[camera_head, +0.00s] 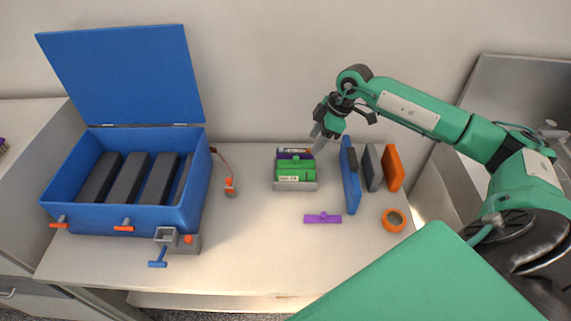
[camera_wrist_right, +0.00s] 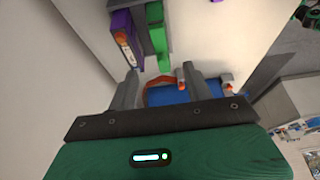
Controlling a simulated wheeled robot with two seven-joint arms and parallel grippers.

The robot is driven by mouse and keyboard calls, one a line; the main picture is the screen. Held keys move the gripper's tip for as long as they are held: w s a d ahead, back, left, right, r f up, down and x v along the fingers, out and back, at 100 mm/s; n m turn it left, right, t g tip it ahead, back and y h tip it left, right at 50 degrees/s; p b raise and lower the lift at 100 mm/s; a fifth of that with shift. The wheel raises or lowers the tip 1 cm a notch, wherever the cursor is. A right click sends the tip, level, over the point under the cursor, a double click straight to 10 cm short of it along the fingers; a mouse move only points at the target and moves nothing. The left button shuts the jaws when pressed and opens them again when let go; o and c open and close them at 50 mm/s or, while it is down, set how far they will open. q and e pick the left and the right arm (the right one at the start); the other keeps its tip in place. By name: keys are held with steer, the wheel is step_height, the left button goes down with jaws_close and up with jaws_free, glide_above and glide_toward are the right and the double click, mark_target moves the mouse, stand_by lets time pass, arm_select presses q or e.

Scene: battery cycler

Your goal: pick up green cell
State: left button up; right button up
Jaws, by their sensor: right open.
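The green cell (camera_head: 294,168) sits in a small grey holder (camera_head: 296,186) at the middle of the table, in front of a purple cell. In the right wrist view the green cell (camera_wrist_right: 158,32) shows at the top, beside the purple cell (camera_wrist_right: 125,38). My right gripper (camera_head: 319,137) is just above and to the right of the holder's back end. In its wrist view (camera_wrist_right: 164,78) the fingers are apart with nothing held between them, and the green cell lies beyond the fingertips. My left gripper is out of view.
An open blue case (camera_head: 125,217) with dark slots stands at left, a grey clamp (camera_head: 187,243) before it. Upright blue (camera_head: 350,180), grey and orange panels stand right of the holder. A purple piece (camera_head: 322,218) and orange ring (camera_head: 394,220) lie in front. The wall is close behind.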

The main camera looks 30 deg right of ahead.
mark_target(301, 162)
steer(key=shift+w+a+f, duration=0.1)
steer(key=shift+f, duration=0.2)
steer(key=x, duration=0.1)
steer(key=p+x, duration=0.1)
steer(key=x, duration=0.2)
steer(key=shift+s+a+f, duration=0.15)
steer(key=shift+s+a, duration=0.05)
steer(key=shift+s, duration=0.05)
steer(key=x, duration=0.2)
steer(key=shift+w+f+p, duration=0.2)
steer(key=shift+f+p, duration=0.05)
steer(key=shift+p, duration=0.15)
steer(key=shift+a+f, duration=0.1)
steer(key=shift+f, duration=0.15)
steer(key=shift+w+a+f+p, duration=0.15)
steer(key=shift+a+f+p, duration=0.1)
steer(key=shift+f+p, duration=0.35)
steer(key=p+x, duration=0.1)
steer(key=x, duration=0.2)
steer(key=shift+w+f, duration=0.2)
steer(key=shift+f, duration=0.25)
steer(key=c, duration=0.9)
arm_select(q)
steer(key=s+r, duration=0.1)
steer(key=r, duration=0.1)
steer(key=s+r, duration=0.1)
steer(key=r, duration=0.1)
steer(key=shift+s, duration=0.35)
arm_select(e)
jaws_close()
